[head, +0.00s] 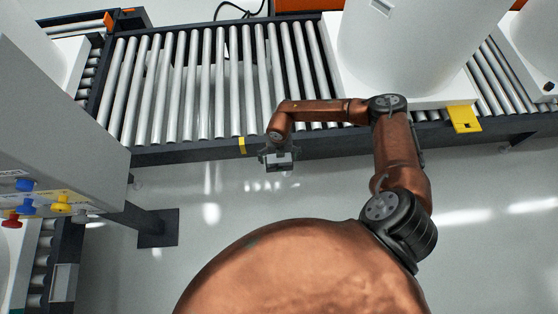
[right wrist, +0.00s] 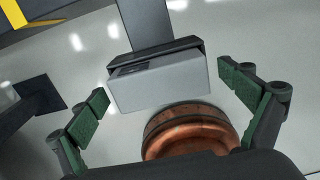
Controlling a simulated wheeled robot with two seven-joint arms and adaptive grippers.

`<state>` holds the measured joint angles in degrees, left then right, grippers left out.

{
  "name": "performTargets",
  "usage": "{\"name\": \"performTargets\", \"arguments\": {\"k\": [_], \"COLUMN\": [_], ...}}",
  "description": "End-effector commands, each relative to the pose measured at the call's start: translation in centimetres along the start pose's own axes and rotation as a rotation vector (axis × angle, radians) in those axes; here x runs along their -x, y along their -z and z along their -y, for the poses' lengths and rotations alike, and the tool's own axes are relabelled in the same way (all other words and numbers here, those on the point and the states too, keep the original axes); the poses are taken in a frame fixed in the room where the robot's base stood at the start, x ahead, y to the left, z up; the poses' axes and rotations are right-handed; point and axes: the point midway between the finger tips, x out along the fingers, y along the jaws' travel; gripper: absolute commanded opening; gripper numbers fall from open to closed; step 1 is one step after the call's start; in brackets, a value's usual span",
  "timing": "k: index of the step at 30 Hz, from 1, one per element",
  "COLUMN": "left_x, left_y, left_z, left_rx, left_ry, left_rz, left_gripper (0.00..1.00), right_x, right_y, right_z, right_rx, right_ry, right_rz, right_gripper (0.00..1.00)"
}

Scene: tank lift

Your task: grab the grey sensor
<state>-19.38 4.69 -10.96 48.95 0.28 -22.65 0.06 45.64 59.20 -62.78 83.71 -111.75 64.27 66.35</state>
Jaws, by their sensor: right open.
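The grey sensor (right wrist: 160,88) is a small box with a dark top edge, fixed on a dark grey bracket (right wrist: 148,22) in the right wrist view. In the head view the sensor (head: 280,164) shows small and partly covered, at the near side of the roller conveyor. My right gripper (head: 278,154) is at the sensor in the head view. In the right wrist view its green-padded fingers are wide apart, one on each side of the sensor, with visible gaps. I cannot tell how deep the sensor sits between them. My left gripper is not in view.
The roller conveyor (head: 190,85) runs across the top, with a yellow mark (head: 242,145) on its near rail. A large white tank (head: 405,45) stands on it at the right. A grey control box (head: 60,150) with coloured buttons is at the left. The floor (head: 215,195) in front is open.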

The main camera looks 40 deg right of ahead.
Motion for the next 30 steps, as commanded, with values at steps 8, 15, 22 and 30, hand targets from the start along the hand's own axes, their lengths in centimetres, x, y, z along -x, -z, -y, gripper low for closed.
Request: {"name": "performTargets", "arguments": {"k": [8,15,22,30], "left_x": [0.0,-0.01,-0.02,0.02], "left_y": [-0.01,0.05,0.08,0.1], "left_z": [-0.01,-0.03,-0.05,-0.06], "left_rx": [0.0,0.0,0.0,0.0], "left_ry": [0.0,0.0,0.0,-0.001], "left_rz": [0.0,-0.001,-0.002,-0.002], "left_gripper": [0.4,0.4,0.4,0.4], "right_x": [0.03,0.02,0.01,0.1], "right_y": [0.02,0.03,0.03,0.01], "right_z": [0.01,0.03,0.04,0.03], "right_rx": [0.0,0.0,-0.001,-0.001], "right_ry": [0.0,0.0,0.0,0.0], "right_rz": [0.0,-0.001,-0.001,0.0], "right_gripper": [0.81,0.65,0.49,0.49]}}
